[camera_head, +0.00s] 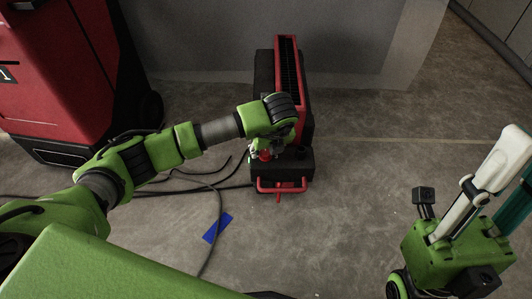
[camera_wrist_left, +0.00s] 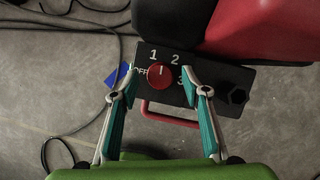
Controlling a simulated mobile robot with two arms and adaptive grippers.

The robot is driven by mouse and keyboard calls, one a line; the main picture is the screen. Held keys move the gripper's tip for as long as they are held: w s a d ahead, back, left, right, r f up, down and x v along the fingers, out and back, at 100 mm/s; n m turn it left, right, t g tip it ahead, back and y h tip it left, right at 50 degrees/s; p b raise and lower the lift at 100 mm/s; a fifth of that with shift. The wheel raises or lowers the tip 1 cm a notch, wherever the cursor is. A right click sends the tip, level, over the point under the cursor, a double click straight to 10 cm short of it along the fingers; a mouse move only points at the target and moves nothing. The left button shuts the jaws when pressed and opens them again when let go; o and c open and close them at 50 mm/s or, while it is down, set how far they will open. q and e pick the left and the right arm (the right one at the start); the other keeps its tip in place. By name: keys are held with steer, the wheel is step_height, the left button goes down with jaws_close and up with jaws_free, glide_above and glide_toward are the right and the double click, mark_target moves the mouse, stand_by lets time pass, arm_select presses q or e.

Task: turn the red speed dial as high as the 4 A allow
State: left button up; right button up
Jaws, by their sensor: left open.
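The red speed dial (camera_wrist_left: 159,77) sits on the black panel (camera_wrist_left: 212,88) of a red and black machine. Around the dial I read OFF at left, 1 and 2 above, and 3 at right. Its short white mark points up, roughly between 1 and 2. My left gripper (camera_wrist_left: 160,85) is open, one finger on either side of the dial; I cannot tell whether they touch it. In the head view the left gripper (camera_head: 266,152) is over the machine's front end, partly hiding the dial. My right gripper (camera_head: 503,185) is at the right edge, partly cut off. No current reading is legible.
A red bar handle (camera_head: 283,187) sticks out at the machine's front. Black cables (camera_head: 215,190) lie on the floor to its left, near blue tape (camera_head: 217,228). A large red machine (camera_head: 60,75) stands at left. Floor between machine and right gripper is clear.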

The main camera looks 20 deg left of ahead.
arm_select(q)
steer(key=shift+w+a+f, duration=0.1)
steer(key=shift+w+f, duration=0.05)
steer(key=shift+f, duration=0.25)
steer(key=shift+c, duration=0.2)
steer(key=c, duration=1)
steer(key=shift+c, duration=0.2)
